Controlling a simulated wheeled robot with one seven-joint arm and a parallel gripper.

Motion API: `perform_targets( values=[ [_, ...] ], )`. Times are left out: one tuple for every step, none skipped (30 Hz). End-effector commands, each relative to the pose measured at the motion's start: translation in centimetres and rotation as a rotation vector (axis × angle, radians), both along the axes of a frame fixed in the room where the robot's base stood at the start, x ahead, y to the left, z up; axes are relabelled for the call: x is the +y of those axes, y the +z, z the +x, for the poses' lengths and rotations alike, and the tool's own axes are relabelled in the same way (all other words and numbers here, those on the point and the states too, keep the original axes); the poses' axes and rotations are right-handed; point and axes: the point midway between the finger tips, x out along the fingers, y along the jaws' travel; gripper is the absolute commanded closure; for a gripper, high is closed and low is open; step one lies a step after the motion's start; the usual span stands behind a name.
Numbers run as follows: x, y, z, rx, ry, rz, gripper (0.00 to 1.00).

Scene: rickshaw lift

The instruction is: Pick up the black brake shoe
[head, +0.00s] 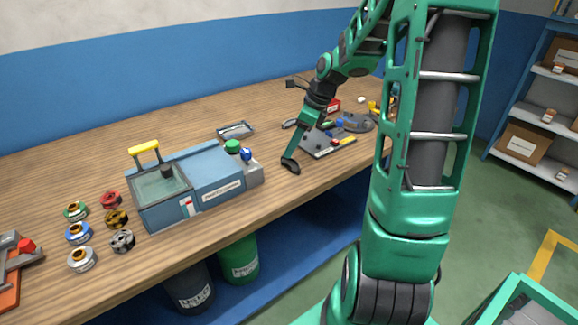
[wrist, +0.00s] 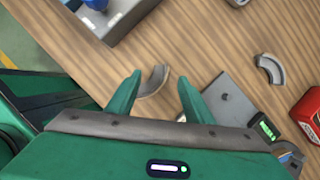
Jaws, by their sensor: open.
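A black curved brake shoe (head: 290,166) lies on the wooden bench near its front edge, right of the blue machine. In the wrist view a curved shoe (wrist: 154,82) shows between my fingertips and looks grey-brown there. My gripper (head: 296,153) points down at the black shoe from above. In the wrist view my gripper (wrist: 160,84) has its two green fingers apart, one on each side of the shoe. I cannot tell whether a finger touches it. A second curved shoe (wrist: 269,69) lies apart, to the right.
A flat grey plate (head: 318,144) with small items lies just right of my gripper. The blue machine (head: 215,175) stands left, with several spools (head: 116,218) beyond it. A red box (wrist: 310,112) is at the wrist view's right. Bare bench (wrist: 205,45) lies between.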

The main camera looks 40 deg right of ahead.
Motion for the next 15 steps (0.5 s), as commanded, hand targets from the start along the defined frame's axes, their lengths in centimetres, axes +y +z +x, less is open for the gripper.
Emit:
perform_targets(
  values=[
    [0.1, -0.3, 0.0, 0.001, 0.0, 0.0, 0.53],
    [0.1, -0.4, 0.1, 0.001, -0.001, 0.0, 0.53],
    [0.1, -0.6, 0.1, 0.001, -0.001, 0.0, 0.53],
    [0.1, -0.8, 0.2, 0.001, -0.001, 0.0, 0.53],
    [0.2, -1.1, 0.2, 0.002, -0.001, 0.0, 0.53],
    [0.3, -1.5, 0.3, 0.002, 0.0, 0.001, 0.53],
    [0.4, -2.0, 0.5, 0.003, 0.0, 0.002, 0.53],
    [0.4, -2.4, 0.6, 0.003, 0.0, 0.002, 0.53],
    [0.5, -3.0, 0.7, 0.003, 0.001, 0.001, 0.53],
    [0.6, -3.4, 0.9, 0.002, 0.001, 0.001, 0.53],
    [0.7, -3.8, 1.0, 0.001, 0.002, 0.001, 0.53],
    [0.8, -4.2, 1.1, 0.002, 0.001, 0.001, 0.53],
    [0.9, -4.5, 1.2, 0.001, 0.0, 0.0, 0.53],
    [0.9, -4.7, 1.3, 0.001, 0.0, -0.001, 0.53],
    [1.0, -5.0, 1.4, 0.001, 0.0, -0.001, 0.53]
  ],
)
